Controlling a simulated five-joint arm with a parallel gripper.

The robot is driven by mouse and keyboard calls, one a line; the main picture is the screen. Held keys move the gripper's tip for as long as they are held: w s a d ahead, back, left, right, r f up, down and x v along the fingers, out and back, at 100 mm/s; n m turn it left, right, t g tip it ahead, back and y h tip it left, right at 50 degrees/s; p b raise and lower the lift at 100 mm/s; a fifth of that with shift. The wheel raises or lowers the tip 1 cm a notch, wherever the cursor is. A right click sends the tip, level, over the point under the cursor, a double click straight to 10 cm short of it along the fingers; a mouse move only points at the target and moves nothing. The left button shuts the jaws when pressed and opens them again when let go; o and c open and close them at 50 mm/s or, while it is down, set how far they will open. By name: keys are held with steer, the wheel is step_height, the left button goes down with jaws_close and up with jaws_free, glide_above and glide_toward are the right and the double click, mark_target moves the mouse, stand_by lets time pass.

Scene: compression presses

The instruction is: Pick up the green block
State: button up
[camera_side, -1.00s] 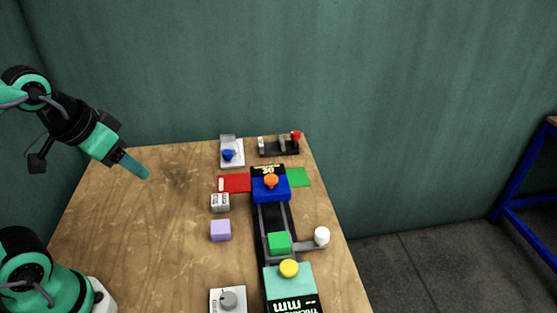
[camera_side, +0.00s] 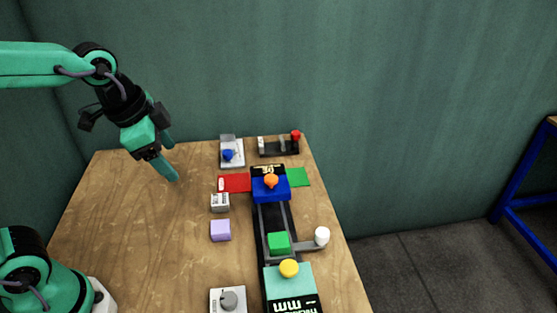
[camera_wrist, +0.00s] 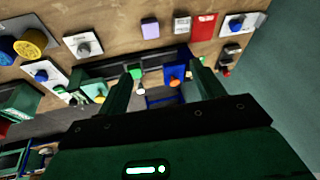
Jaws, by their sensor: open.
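The green block (camera_side: 279,242) sits in the dark track of the press, between the blue press part (camera_side: 271,188) and the teal press part (camera_side: 290,287). In the wrist view the green block (camera_wrist: 136,74) shows close to the left finger's tip. My gripper (camera_side: 171,158) is open and empty, raised above the far left of the table, well away from the block. In the wrist view both fingers of my gripper (camera_wrist: 165,72) point up the picture, spread apart.
A lilac block (camera_side: 220,230) and a small grey box (camera_side: 220,202) stand left of the track. A white handle (camera_side: 321,236) sticks out right of the block. A dial box (camera_side: 228,299) is at the front. The left tabletop is clear.

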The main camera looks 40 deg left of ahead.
steer(key=w+d+f+m+g, duration=0.2)
steer(key=w+d+f+m, duration=0.3)
steer(key=w+d+m, duration=0.5)
steer(key=m+g, duration=0.2)
steer(key=m, duration=0.7)
glide_above(279, 240)
steer(key=shift+y, duration=0.3)
step_height(279, 240, down, 8)
steer(key=shift+f, duration=0.25)
steer(key=shift+f+m, duration=0.1)
steer(key=shift+m, duration=0.2)
steer(key=shift+f, duration=0.1)
steer(key=shift+f, duration=1.2)
steer(key=shift+f, duration=0.1)
steer(key=shift+f, duration=2.5)
steer(key=shift+c, duration=0.2)
